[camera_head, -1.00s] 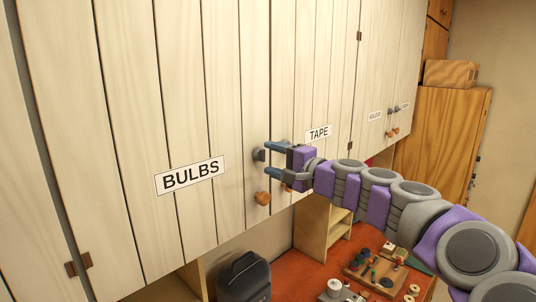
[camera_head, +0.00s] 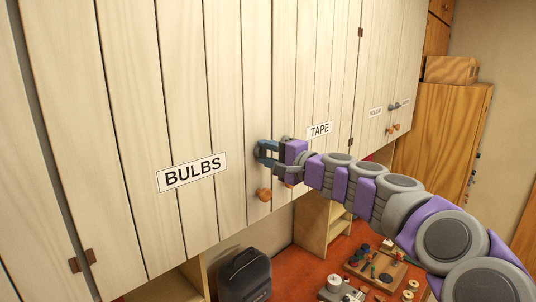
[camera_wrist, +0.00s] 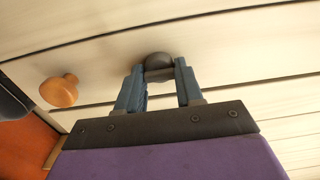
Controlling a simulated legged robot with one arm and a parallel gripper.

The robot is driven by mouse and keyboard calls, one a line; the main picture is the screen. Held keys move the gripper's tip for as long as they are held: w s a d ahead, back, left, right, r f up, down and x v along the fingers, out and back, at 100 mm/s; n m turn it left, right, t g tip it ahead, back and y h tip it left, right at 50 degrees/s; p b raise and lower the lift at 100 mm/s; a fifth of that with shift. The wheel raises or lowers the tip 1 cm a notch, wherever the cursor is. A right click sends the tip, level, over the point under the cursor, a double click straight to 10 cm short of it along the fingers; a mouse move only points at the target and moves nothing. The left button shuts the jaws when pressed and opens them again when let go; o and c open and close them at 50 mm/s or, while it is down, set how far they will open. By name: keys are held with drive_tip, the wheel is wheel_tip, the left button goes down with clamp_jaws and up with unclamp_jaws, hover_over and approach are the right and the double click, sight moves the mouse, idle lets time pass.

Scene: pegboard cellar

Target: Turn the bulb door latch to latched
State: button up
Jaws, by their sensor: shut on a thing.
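The bulb door (camera_head: 150,120) is a pale plank cupboard door with a BULBS label (camera_head: 192,172) in the head view. Its latch (camera_wrist: 160,62) is a dark grey knob-like piece near the door's right edge, seen between my fingers in the wrist view. My gripper (camera_head: 265,152) is shut on the latch, one blue finger on each side of it. In the head view my fingers mostly hide the latch, so its exact angle is hard to tell. A round wooden knob (camera_head: 264,194) sits on the door just below it and also shows in the wrist view (camera_wrist: 59,90).
The TAPE door (camera_head: 340,80) adjoins on the right, and my arm passes in front of it. Below are an orange-red worktop (camera_head: 290,262), a dark case (camera_head: 244,275) and a wooden tray (camera_head: 372,277) with small items.

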drive_tip(key=shift+f, duration=0.1)
drive_tip(key=shift+c, duration=1.1)
